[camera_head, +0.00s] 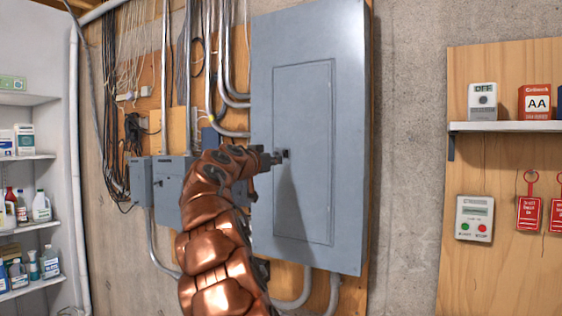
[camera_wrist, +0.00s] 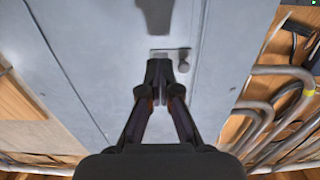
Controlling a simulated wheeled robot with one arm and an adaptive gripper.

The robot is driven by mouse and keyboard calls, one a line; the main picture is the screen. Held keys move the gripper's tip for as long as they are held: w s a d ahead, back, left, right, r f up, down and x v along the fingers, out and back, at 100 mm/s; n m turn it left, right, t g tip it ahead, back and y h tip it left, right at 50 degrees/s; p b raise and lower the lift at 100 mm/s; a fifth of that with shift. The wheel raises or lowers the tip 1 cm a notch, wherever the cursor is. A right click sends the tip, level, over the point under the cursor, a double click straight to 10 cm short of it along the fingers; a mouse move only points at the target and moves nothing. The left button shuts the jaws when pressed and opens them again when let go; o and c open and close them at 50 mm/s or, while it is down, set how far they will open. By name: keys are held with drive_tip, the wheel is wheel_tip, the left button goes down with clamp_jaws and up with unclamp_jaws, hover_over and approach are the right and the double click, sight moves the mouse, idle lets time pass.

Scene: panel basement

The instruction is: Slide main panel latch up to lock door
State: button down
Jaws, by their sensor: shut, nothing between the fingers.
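The grey main panel (camera_head: 345,120) hangs on the wall in the middle of the head view, and its inner door (camera_head: 315,100) looks closed. The small dark latch (camera_head: 286,154) is at the door's left edge, about mid-height. My gripper (camera_head: 274,159) is shut and empty, with its tips at or just beside the latch. In the wrist view my gripper (camera_wrist: 159,72) points at the grey panel face (camera_wrist: 110,40), and the latch knob (camera_wrist: 184,66) shows just right of the fingertips. I cannot tell whether they touch.
Smaller grey boxes (camera_head: 172,180) and metal conduits (camera_head: 227,60) are left of the panel. A shelf with bottles (camera_head: 40,207) stands at the far left. A wooden board (camera_head: 500,180) with red tags and a control box is at the right.

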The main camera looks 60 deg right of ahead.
drive_tip(key=a+b, duration=0.2)
drive_tip(key=a, duration=0.1)
drive_tip(key=shift+a, duration=0.15)
drive_tip(key=shift+a, duration=0.1)
idle(0.6)
drive_tip(key=s+a+f+n+y, duration=0.2)
drive_tip(key=a+f+n+y, duration=0.15)
drive_tip(key=a+f, duration=0.7)
drive_tip(key=s+a+f+n+t+y, duration=0.1)
drive_tip(key=s+a+f+n+y, duration=0.2)
drive_tip(key=a+f, duration=0.7)
drive_tip(key=s+a+f+n+y, duration=0.25)
drive_tip(key=a+f+y, duration=0.25)
drive_tip(key=a+f, duration=0.55)
drive_tip(key=s+a+f+n+g+y, duration=0.1)
drive_tip(key=s+a+f+n+y, duration=0.2)
drive_tip(key=s+a+f, duration=0.6)
drive_tip(key=s+a+f+n+g+y, duration=0.2)
drive_tip(key=s+a+f+n, duration=0.3)
drive_tip(key=s+a+f, duration=0.4)
drive_tip(key=a+y, duration=0.1)
drive_tip(key=a, duration=0.3)
drive_tip(key=shift+s+a+f+n, duration=0.2)
drive_tip(key=shift+s+a+n, duration=0.1)
drive_tip(key=shift+a, duration=0.1)
drive_tip(key=shift+d+y, duration=0.2)
drive_tip(key=shift+y, duration=0.05)
